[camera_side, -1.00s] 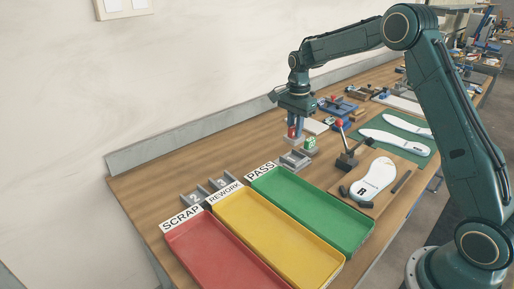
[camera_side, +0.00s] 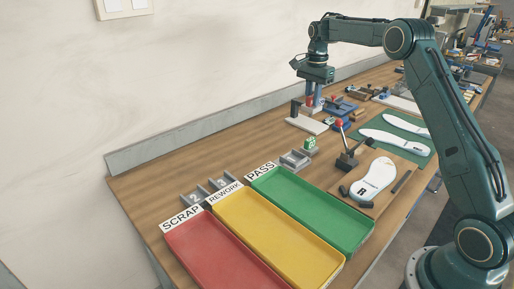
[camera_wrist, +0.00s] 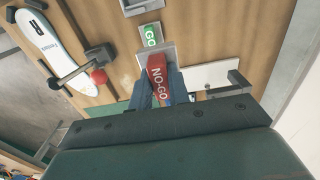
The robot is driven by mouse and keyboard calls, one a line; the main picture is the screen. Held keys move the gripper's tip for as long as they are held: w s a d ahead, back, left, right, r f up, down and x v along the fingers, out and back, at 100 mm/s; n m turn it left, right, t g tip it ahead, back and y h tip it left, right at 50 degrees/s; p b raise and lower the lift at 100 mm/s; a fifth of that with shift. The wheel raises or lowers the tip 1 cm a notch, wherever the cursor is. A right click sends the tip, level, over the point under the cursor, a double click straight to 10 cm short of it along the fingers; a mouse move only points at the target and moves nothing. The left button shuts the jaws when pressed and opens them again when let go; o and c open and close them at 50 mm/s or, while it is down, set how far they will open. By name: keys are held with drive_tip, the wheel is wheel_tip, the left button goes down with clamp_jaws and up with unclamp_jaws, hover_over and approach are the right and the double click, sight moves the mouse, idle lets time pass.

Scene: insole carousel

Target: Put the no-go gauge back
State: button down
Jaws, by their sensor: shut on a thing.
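My gripper (camera_side: 314,102) is shut on the red no-go gauge (camera_wrist: 157,80), whose white NO-GO lettering faces the wrist camera. In the side view the gauge is a small red patch between the blue fingers, above the bench. The green GO gauge (camera_side: 310,142) stands beyond the green tray; its label also shows in the wrist view (camera_wrist: 151,36). A grey holder piece (camera_wrist: 169,50) shows next to the GO gauge, partly hidden behind the no-go gauge. I cannot tell the exact gap between them.
A grey two-slot block (camera_side: 295,159) sits near the PASS tray (camera_side: 312,211). A red-knobbed clamp (camera_side: 346,150) stands by a white insole (camera_side: 375,179). A white plate with a dark post (camera_side: 306,122) lies near the gripper. Blue fixtures (camera_side: 340,107) are behind.

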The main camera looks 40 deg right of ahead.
drive_tip(key=s+d+r, duration=0.1)
drive_tip(key=d+r, duration=0.4)
drive_tip(key=d, duration=0.2)
drive_tip(key=shift+s+d, duration=0.25)
drive_tip(key=shift+s, duration=0.15)
wheel_tip(320, 180, down, 14)
drive_tip(key=shift+f, duration=0.15)
drive_tip(key=shift+f, duration=2.8)
drive_tip(key=shift+f, duration=0.15)
drive_tip(key=c, duration=1.3)
unclamp_jaws()
